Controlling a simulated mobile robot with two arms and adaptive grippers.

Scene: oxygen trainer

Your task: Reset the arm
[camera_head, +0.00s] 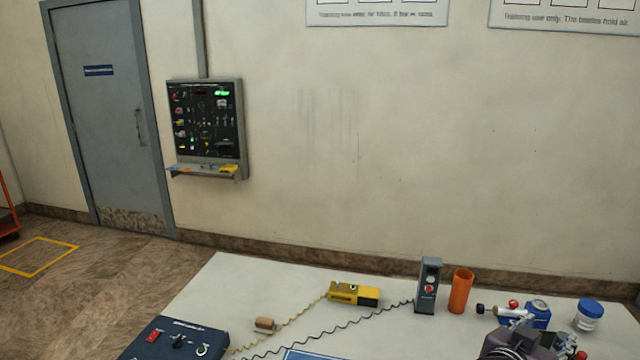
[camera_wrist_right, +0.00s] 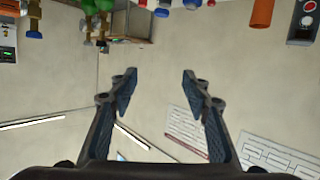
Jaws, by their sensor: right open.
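My right gripper (camera_wrist_right: 157,92) is open and empty in the right wrist view, its two dark fingers apart with bare wall between them. In the head view my right gripper (camera_head: 520,338) shows at the bottom right, low over the table's right part. Its fingertips are hard to make out there. It is close to a blue item (camera_head: 538,314) with a metal fitting. My left gripper is not in either view.
The pale table (camera_head: 230,290) bears a dark blue control box (camera_head: 178,342), a yellow device (camera_head: 353,293), a grey box with a red button (camera_head: 428,286), an orange tube (camera_head: 461,291) and a blue-lidded jar (camera_head: 588,315). Coiled cables cross the table. A panel (camera_head: 208,125) hangs by the door.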

